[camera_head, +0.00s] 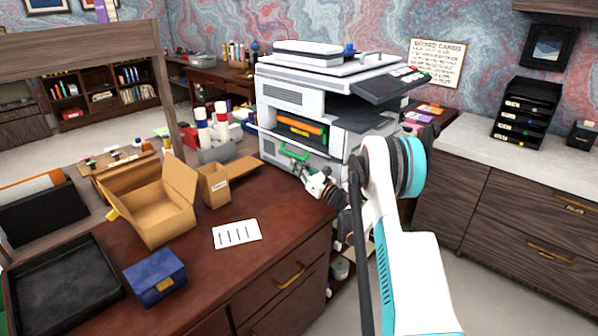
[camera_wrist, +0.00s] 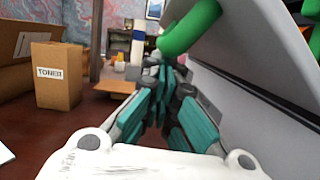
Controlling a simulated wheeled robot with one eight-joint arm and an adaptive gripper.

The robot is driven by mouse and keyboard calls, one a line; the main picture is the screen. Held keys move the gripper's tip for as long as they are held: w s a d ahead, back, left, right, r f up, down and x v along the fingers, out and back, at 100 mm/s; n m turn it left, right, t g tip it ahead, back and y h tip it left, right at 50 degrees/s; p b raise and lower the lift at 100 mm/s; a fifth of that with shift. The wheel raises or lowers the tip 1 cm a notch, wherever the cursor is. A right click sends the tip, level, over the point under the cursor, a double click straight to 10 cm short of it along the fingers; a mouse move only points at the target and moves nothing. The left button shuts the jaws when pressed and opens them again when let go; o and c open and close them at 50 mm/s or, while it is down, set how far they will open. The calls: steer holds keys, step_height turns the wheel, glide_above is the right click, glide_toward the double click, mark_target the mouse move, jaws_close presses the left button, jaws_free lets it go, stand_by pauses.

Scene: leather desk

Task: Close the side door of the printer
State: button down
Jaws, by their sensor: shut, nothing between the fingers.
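The white printer (camera_head: 300,72) stands on the far end of the desk. Its side door (camera_head: 318,151) is open and hangs outward below an opening that shows orange and green parts (camera_head: 302,129). A green handle (camera_head: 293,153) is on the door. In the wrist view the door (camera_wrist: 245,50) slants across the upper right, with the green handle (camera_wrist: 190,28) at its edge. My gripper (camera_head: 308,172) is shut and empty, just below and beside the handle. In the wrist view its fingers (camera_wrist: 165,72) are close under the handle; I cannot tell whether they touch it.
A paper sheet (camera_head: 236,234), a blue box (camera_head: 155,276) and a black tray (camera_head: 65,285) lie nearer. Bare desk lies between the sheet and the printer.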

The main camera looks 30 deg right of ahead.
step_height(320, 180, up, 3)
steer(key=m+h, duration=0.1)
steer(key=m, duration=0.2)
steer(key=shift+f+m+p, duration=0.1)
steer(key=shift+m+p, duration=0.2)
steer(key=shift+p, duration=0.05)
step_height(320, 180, up, 2)
steer(key=m, duration=0.1)
steer(key=m+h, duration=0.1)
steer(key=m+p, duration=0.1)
steer(key=shift+d+r+m+h, duration=0.15)
steer(key=shift+r+m+h, duration=0.1)
steer(key=shift+m+h, duration=0.05)
steer(key=r+m, duration=0.1)
steer(key=d+m, duration=0.1)
steer(key=r+m+h+p, duration=0.1)
steer(key=m, duration=0.1)
steer(key=shift+w+d+r, duration=0.25)
steer(key=shift+w+r, duration=0.05)
steer(key=shift+r, duration=0.05)
steer(key=shift+w+d+r+m, duration=0.15)
steer(key=shift+d+r+m, duration=0.15)
steer(key=shift+d+r, duration=0.2)
